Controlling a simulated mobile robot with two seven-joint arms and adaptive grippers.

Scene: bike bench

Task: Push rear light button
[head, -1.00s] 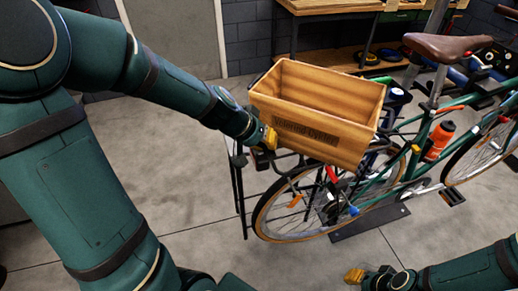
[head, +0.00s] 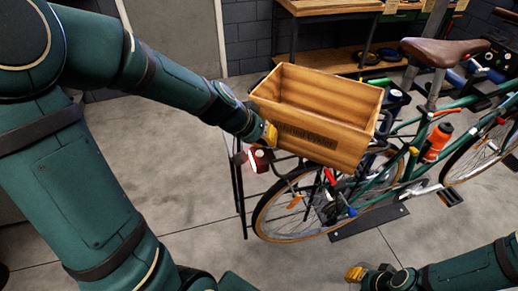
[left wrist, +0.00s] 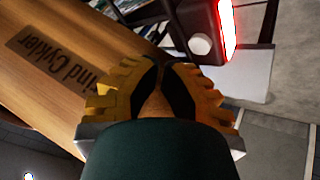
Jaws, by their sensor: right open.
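The rear light (head: 251,160) is on the rear of the bike, below the wooden crate, and glows red. In the left wrist view the lit rear light (left wrist: 228,28) is at the top, with a round pale button (left wrist: 201,44) on its side. My left gripper (head: 270,134) is just above the light, near the crate's lower corner. In the left wrist view its yellow fingertips (left wrist: 165,65) are together with nothing between them, apart from the button. My right gripper (head: 355,274) is open and empty over the floor at the bottom, far from the light.
The wooden crate (head: 340,100) on the rear rack is close beside my left gripper. The green bike (head: 385,178) stands on a dark floor plate (head: 370,222). A workbench (head: 330,8) is at the back. The floor left of the bike is clear.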

